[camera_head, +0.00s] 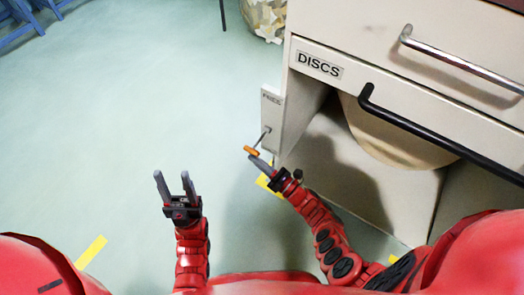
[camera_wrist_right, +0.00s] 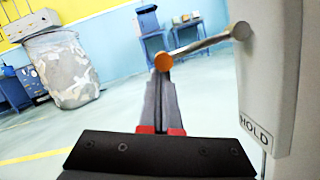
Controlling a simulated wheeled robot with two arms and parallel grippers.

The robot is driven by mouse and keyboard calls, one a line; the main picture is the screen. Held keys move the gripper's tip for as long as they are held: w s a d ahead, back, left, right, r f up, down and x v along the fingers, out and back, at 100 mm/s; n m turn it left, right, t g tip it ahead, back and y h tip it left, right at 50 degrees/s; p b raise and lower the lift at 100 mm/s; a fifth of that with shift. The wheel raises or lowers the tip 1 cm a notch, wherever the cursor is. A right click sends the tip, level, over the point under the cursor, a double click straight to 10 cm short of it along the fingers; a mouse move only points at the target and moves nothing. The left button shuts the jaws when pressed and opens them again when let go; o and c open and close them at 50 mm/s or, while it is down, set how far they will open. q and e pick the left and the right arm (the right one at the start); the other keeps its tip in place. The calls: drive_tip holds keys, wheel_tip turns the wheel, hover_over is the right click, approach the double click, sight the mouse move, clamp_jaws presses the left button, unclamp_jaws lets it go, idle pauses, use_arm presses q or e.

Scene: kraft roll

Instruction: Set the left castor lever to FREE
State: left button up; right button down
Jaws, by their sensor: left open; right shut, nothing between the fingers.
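The castor lever (camera_head: 265,138) is a thin metal rod with an orange tip, on a pale plate (camera_head: 270,112) at the cabinet's left front corner. The plate reads FREE in the head view and HOLD in the right wrist view (camera_wrist_right: 254,130). The lever (camera_wrist_right: 203,44) sticks out sideways from its pivot, tip slightly lower. My right gripper (camera_head: 257,159) is shut and empty, its fingertips just below the orange tip; it also shows in the right wrist view (camera_wrist_right: 160,80). I cannot tell whether they touch. My left gripper (camera_head: 174,178) is open and empty over the floor.
The cabinet has a drawer labelled DISCS (camera_head: 320,65) with a black handle (camera_head: 430,138) above an open bay. A metal handle (camera_head: 460,65) is higher up. A bin (camera_wrist_right: 62,68) and blue furniture (camera_wrist_right: 150,25) stand far off. The floor (camera_head: 130,110) left of the cabinet is clear.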

sight(255, 155)
drive_tip(key=r+m+p, duration=0.2)
drive_tip(key=r+m+h+p, duration=0.1)
drive_tip(key=r+m+p, duration=0.1)
drive_tip(key=m+p, duration=0.1)
drive_tip(key=shift+s+a+t+p, duration=0.1)
drive_tip(key=shift+s+t+p, duration=0.1)
drive_tip(key=shift+t+p, duration=0.1)
wheel_tip(255, 155, up, 2)
drive_tip(key=m+h+p, duration=0.1)
drive_tip(key=m+p, duration=0.1)
drive_tip(key=shift+w+r+p, duration=0.1)
drive_tip(key=shift+p, duration=0.2)
drive_tip(key=shift+w+d+r+m+h+p, duration=0.15)
drive_tip(key=shift+r+m+p, duration=0.2)
drive_tip(key=shift+m, duration=0.3)
drive_tip(key=shift+w+d+r+m+h+p, duration=0.1)
drive_tip(key=shift+r+m+h+p, duration=0.1)
drive_tip(key=shift+m+p, duration=0.35)
